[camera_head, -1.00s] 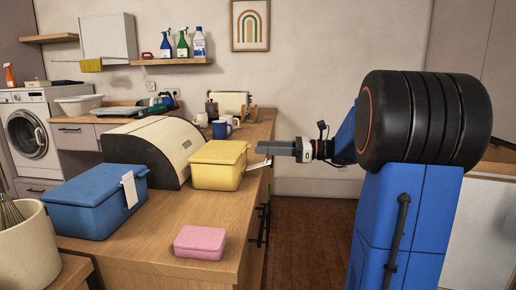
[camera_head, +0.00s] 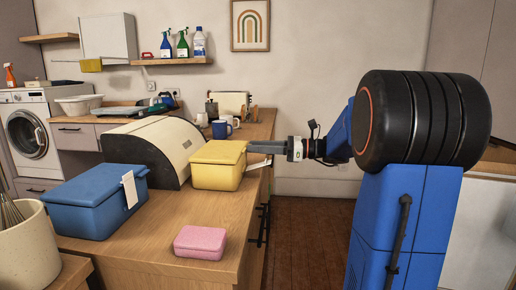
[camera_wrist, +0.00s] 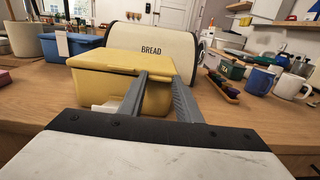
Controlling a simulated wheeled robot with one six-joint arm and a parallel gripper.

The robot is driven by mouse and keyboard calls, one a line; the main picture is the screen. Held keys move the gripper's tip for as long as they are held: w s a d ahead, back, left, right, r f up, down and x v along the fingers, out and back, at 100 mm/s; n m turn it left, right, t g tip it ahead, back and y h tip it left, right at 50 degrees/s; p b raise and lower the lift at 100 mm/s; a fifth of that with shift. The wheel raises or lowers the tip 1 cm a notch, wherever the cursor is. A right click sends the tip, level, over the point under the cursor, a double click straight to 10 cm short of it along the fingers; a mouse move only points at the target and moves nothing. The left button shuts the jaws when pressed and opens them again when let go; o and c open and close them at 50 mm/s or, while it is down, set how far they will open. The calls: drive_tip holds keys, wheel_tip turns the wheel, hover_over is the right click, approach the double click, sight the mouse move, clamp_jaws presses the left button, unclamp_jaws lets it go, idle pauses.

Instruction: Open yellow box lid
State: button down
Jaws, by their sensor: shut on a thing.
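The yellow box (camera_head: 215,176) stands on the wooden counter, with its yellow lid (camera_head: 213,152) closed on top. My gripper (camera_head: 250,147) reaches in from the right, its fingertips at the lid's right edge. In the wrist view, the fingers (camera_wrist: 161,77) run forward to the near side of the yellow box (camera_wrist: 92,84), a small gap between them. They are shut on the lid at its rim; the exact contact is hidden. A pale tag (camera_wrist: 104,106) hangs on the box's near side, partly behind the left finger.
A bread bin (camera_head: 168,140) stands close behind the yellow box. A blue box (camera_head: 95,205) and a pink box (camera_head: 200,240) are nearer on the counter. Mugs (camera_wrist: 260,79) stand to the right in the wrist view. The counter between the boxes is clear.

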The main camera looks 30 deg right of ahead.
drive_tip(key=w+a+r+g+h, duration=0.2)
drive_tip(key=a+r+g+h, duration=0.15)
drive_tip(key=r, duration=0.35)
drive_tip(key=w+a+r+g+h, duration=0.2)
drive_tip(key=r+h, duration=0.3)
drive_tip(key=r, duration=0.1)
drive_tip(key=w+a+r, duration=0.4)
drive_tip(key=w+a, duration=0.4)
drive_tip(key=a, duration=0.3)
drive_tip(key=shift+w+a+g, duration=0.15)
drive_tip(key=shift+a+g, duration=0.2)
drive_tip(key=shift+a, duration=0.05)
drive_tip(key=shift+h, duration=0.25)
drive_tip(key=c, duration=1.6)
unclamp_jaws()
drive_tip(key=shift+o, duration=0.2)
drive_tip(key=v, duration=1.7)
drive_tip(key=shift+d, duration=0.15)
